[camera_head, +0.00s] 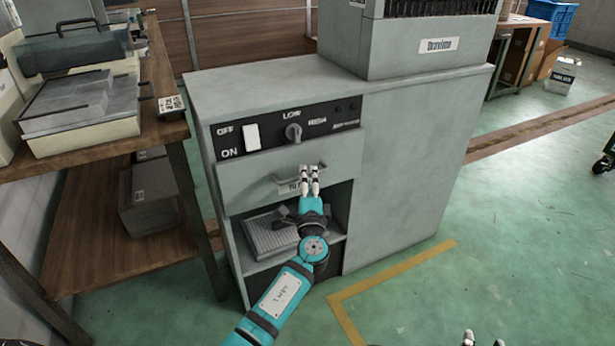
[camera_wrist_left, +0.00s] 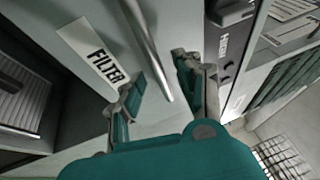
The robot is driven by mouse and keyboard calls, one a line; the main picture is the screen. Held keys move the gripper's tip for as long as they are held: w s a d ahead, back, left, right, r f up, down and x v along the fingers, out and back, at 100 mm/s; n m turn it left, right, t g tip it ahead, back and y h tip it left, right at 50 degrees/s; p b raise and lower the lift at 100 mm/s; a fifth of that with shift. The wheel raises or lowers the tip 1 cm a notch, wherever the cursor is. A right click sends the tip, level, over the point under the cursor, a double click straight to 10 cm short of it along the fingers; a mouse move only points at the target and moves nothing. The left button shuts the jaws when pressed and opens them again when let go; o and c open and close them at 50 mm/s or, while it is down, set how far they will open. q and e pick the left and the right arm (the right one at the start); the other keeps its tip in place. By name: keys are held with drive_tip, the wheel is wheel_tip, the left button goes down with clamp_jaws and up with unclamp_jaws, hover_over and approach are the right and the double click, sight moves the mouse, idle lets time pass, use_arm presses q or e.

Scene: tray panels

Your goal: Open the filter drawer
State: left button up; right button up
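The filter drawer (camera_head: 250,185) is a grey front panel in the cabinet, below the black switch panel. Its front stands slightly proud of the cabinet face. It has a thin metal bar handle (camera_head: 285,180) and a FILTER label, which reads clearly in the left wrist view (camera_wrist_left: 92,58). My left gripper (camera_head: 310,172) is at the right part of the handle and partly covers the label. In the left wrist view its fingers are apart, with the handle bar (camera_wrist_left: 150,55) between them. My right gripper (camera_head: 482,341) shows only its separated fingertips at the bottom edge.
Below the drawer is an open shelf with a ridged grey filter (camera_head: 270,235). A wooden bench (camera_head: 90,150) with equipment stands close on the left. A grey machine (camera_head: 420,45) sits on the cabinet (camera_head: 410,170). The green floor in front and right is clear.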

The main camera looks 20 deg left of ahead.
use_arm(q)
drive_tip(key=shift+x, duration=0.95)
clamp_jaws()
drive_tip(key=shift+s, duration=0.1)
